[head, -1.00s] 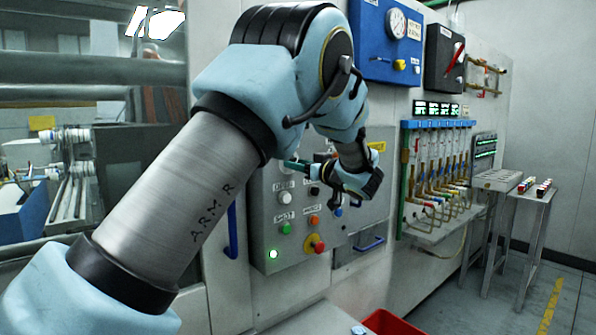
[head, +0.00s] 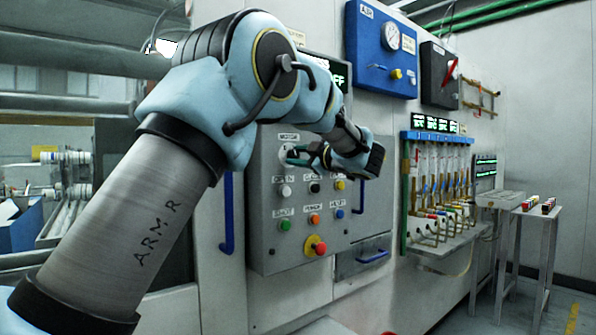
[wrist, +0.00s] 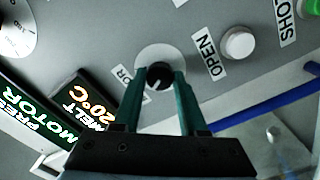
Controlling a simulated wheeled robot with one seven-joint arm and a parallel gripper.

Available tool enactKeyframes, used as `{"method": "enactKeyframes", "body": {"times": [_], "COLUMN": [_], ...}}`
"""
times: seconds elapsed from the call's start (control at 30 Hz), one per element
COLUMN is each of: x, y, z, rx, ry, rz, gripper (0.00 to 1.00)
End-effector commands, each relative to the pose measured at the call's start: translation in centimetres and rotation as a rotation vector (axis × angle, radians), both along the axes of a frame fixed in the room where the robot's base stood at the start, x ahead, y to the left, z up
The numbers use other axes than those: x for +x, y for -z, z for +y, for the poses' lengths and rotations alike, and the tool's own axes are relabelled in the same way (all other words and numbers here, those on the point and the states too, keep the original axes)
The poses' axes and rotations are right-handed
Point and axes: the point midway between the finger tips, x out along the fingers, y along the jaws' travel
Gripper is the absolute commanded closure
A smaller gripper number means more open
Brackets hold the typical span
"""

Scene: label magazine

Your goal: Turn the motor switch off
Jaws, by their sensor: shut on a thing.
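The motor switch is a dark round knob (wrist: 159,75) with a light pointer mark, on a pale round plate, in the wrist view. A partly covered label ending in "OR" lies beside it. In the head view my gripper (head: 295,156) reaches the plate from the right. The fingers hide the knob's sides.
Below the switch are several buttons, including a white OPEN button (wrist: 238,43) and a red emergency stop (head: 315,245). A blue handle (head: 227,212) stands left of the panel. Flow tubes (head: 440,180) stand to the right.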

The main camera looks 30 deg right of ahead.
Motion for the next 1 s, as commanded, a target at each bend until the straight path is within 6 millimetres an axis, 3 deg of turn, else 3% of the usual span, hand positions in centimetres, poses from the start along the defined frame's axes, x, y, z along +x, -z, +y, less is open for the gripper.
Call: {"method": "enactKeyframes", "body": {"times": [0.4, 0.97, 1.0], "x": [0.00, 0.00, 0.00], "y": [0.25, 0.11, 0.11], "z": [0.01, -0.01, -0.01], "rx": [-0.189, -0.215, -0.215], "ry": [-0.001, -0.001, -0.001], "rz": [-0.035, -0.039, -0.039], "gripper": [1.00, 1.00, 0.55]}}
